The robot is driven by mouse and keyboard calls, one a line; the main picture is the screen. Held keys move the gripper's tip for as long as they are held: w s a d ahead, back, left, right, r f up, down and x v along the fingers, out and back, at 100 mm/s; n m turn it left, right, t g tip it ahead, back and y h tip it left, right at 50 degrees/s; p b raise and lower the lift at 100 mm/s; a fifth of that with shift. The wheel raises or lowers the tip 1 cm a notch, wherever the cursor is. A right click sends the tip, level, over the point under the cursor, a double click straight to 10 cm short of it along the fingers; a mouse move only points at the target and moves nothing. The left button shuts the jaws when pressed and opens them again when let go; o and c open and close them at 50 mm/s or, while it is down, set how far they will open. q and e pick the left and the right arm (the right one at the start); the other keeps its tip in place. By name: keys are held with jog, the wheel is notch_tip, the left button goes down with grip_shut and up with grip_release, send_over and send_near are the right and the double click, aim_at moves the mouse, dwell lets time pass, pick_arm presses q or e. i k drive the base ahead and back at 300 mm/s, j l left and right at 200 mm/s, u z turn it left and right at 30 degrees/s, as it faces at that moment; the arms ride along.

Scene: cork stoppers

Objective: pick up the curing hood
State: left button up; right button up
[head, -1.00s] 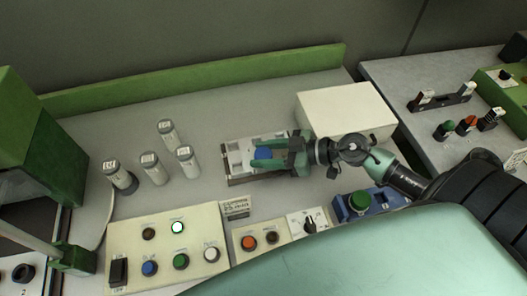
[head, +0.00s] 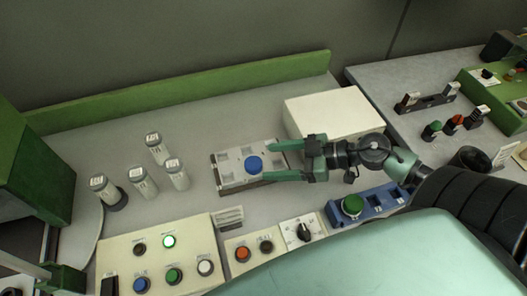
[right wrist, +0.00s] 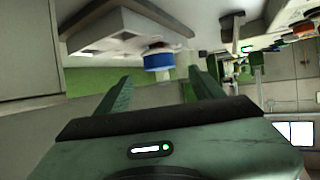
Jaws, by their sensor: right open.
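No part is labelled curing hood that I can read, so I cannot tell for sure which it is. A blue round-topped piece (head: 254,165) sits on a pale tray (head: 228,183) with square recesses. In the right wrist view the blue piece (right wrist: 158,62) shows ahead, between the lines of the fingers. My right gripper (head: 267,162) is open and empty, its fingers pointing left on either side of the blue piece's right edge. It also shows in the right wrist view (right wrist: 157,87).
A white box (head: 335,112) stands behind my right gripper. Several capped grey vials (head: 144,183) stand left of the tray. Button panels (head: 190,235) and a blue box with a green button (head: 352,205) line the front. A green machine (head: 35,160) stands left.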

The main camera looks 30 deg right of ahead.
aim_at(345, 113)
jog(key=k, duration=1.5)
